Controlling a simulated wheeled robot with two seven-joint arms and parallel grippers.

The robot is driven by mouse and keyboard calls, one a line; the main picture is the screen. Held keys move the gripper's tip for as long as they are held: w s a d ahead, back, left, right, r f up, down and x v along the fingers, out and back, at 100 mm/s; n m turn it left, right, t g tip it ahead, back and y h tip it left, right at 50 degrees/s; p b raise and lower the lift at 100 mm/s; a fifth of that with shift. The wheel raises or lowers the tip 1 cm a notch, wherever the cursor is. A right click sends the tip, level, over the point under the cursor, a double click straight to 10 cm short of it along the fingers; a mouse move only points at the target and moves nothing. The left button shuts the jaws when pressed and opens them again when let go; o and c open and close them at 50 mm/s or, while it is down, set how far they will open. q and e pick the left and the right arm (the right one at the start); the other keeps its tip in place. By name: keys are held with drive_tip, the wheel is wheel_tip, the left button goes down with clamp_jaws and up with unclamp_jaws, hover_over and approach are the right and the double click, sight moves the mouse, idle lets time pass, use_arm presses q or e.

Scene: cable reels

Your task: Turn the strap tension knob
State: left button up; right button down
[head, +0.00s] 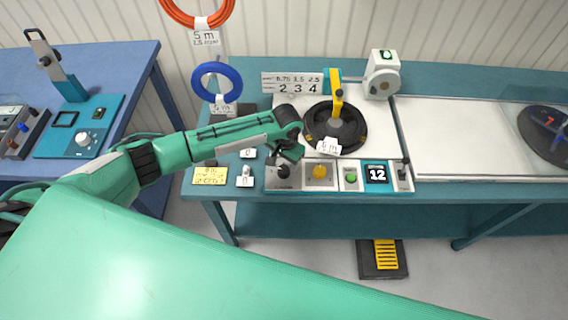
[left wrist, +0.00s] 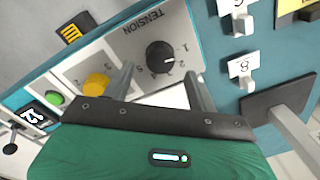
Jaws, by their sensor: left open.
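The tension knob (left wrist: 160,57) is a round black dial in the left wrist view, on a light panel marked TENSION with numbers around it. It also shows in the head view, at the left end of the control panel (head: 284,171). My left gripper (head: 285,152) is above the knob, pointing down. In the left wrist view my left gripper (left wrist: 158,75) is open, with its two grey fingers apart and the knob between and just beyond their tips. I cannot tell whether they touch it. My right gripper is not in view.
A black reel (head: 350,132) with a yellow arm stands behind.

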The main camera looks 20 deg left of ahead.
sight(284, 169)
use_arm(q)
drive_tip(key=shift+f, duration=1.85)
drive_tip(key=c, duration=1)
